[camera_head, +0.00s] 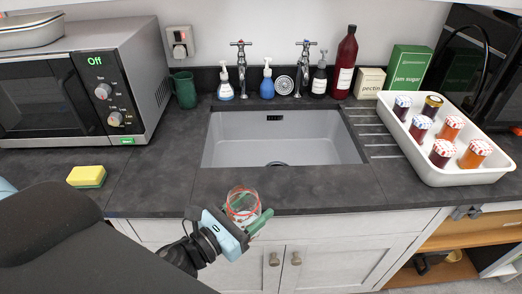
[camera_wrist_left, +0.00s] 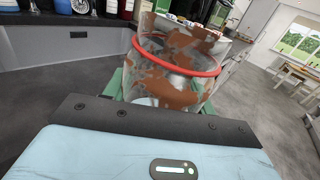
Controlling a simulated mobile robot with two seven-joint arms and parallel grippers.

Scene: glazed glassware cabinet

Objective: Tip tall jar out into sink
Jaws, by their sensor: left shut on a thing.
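The tall jar (camera_head: 241,201) is clear glass with a red ring around it, and its wall is smeared with reddish-brown residue in the left wrist view (camera_wrist_left: 178,88). My left gripper (camera_head: 249,214) is shut on the jar, with green fingers on either side of it. The jar is at the front edge of the worktop, in front of the sink and apart from it. The grey sink (camera_head: 290,150) is set into the dark worktop and looks empty, with a drain at its bottom. My right gripper is not in view.
A white tray (camera_head: 440,174) of several small jars stands right of the sink. Two taps (camera_head: 241,67) and several bottles line the back. A microwave (camera_head: 105,85), a green mug (camera_head: 184,89) and a sponge (camera_head: 87,176) are at left. The worktop left of the sink is mostly clear.

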